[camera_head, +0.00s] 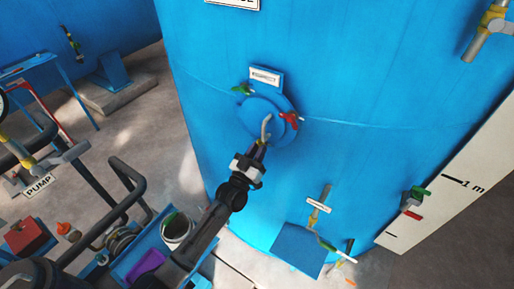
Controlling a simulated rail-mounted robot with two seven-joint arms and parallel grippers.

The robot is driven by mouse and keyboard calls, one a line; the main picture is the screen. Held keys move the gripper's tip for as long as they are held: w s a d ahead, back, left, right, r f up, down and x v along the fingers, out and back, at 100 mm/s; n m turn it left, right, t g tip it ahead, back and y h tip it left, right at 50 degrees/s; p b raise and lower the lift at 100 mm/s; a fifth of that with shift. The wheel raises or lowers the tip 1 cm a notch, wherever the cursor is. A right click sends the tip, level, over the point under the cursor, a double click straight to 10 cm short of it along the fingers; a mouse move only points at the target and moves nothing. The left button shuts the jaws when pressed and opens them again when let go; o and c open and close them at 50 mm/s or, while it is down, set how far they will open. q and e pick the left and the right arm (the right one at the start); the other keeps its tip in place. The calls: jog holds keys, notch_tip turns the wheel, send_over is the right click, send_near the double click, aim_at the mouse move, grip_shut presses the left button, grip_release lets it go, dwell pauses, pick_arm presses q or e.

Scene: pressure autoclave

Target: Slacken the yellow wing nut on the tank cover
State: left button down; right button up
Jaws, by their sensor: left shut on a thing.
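The round blue tank cover (259,106) sits on the front of the large blue tank (330,75), under a small label plate. A green wing nut (243,89) is at its upper left and a red wing nut (290,119) at its right. A curved grey handle (266,127) stands out from the cover. My left gripper (262,143) reaches up from below to the cover's lower edge. It is shut on the yellow wing nut, which is mostly hidden by the fingers; only a small yellowish bit shows. My right gripper is out of view.
At lower left are a white bucket (176,229), a blue tray and black rails (130,180).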

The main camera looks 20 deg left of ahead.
pick_arm(q)
jog(key=n+y+p, duration=0.2)
jog(key=n, duration=0.3)
jog(key=n+g+y+p, duration=0.1)
jog(key=n+y+p, duration=0.1)
jog(key=n, duration=0.3)
jog(key=n+y+p, duration=0.2)
jog(key=n, duration=0.2)
jog(key=shift+d+r+n+g+y+p, duration=0.25)
jog(key=shift+d+n+g+y+p, duration=0.05)
jog(key=shift+d+n+g+p, duration=0.1)
jog(key=c, duration=1.3)
grip_release()
jog(key=shift+s, duration=0.15)
